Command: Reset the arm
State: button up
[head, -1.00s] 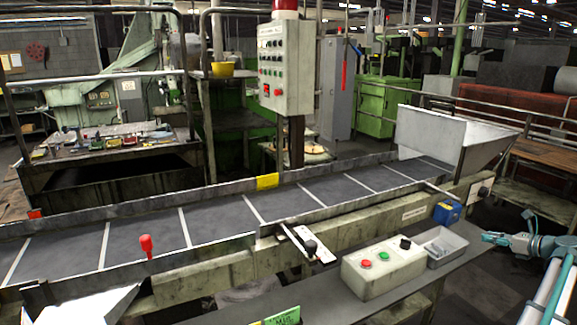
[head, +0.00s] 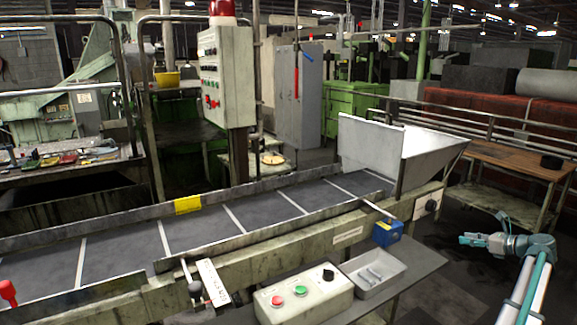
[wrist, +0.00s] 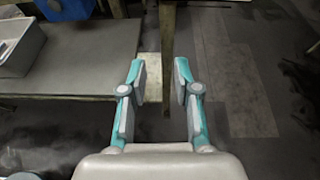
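My gripper (head: 470,240) is at the right in the head view, in the air to the right of the shelf beside the conveyor. It is teal and grey and points left. In the wrist view my gripper (wrist: 160,75) has its two fingers apart with nothing between them; it is open and empty. Below the fingers are the shelf's edge, a post and the dark floor. My arm comes up from the lower right corner in the head view.
The conveyor (head: 190,232) ends at a metal hopper (head: 435,155). On the grey shelf (head: 415,262) are a control box (head: 305,300) with red and green buttons and a tray (head: 350,278); a blue box (head: 388,232) is behind. A wooden bench (head: 510,160) stands at right.

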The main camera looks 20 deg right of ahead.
jog(key=s+a+f+n+g, duration=0.1)
jog(key=a+f+n+g, duration=0.2)
jog(key=a+f+n, duration=0.45)
jog(key=a+f+n+g, duration=0.2)
jog(key=a+f, duration=0.2)
jog(key=f, duration=0.7)
jog(key=s+a+f+n+g+y, duration=0.1)
jog(key=a+f+n+g, duration=0.3)
jog(key=a+f, duration=0.8)
jog(key=a+f+n+g, duration=0.2)
jog(key=a+f+n, duration=0.55)
jog(key=a, duration=0.85)
jog(key=s+a+f+n+g, duration=0.25)
jog(key=s+a+f, duration=0.25)
jog(key=a, duration=0.4)
jog(key=s+a+f+n+g, duration=0.25)
jog(key=s+a+f, duration=0.2)
jog(key=a, duration=0.45)
jog(key=s+a+f+n+g+h, duration=0.1)
jog(key=s+a+n, duration=0.3)
jog(key=s+a, duration=0.4)
jog(key=s+a+f+n+g+h, duration=0.2)
jog(key=s+a+f+n+g, duration=0.1)
jog(key=s+a, duration=0.6)
jog(key=shift+s+f+n+g, duration=0.3)
jog(key=shift+s+f+n, duration=0.15)
jog(key=shift+s, duration=0.5)
jog(key=shift+a, duration=0.1)
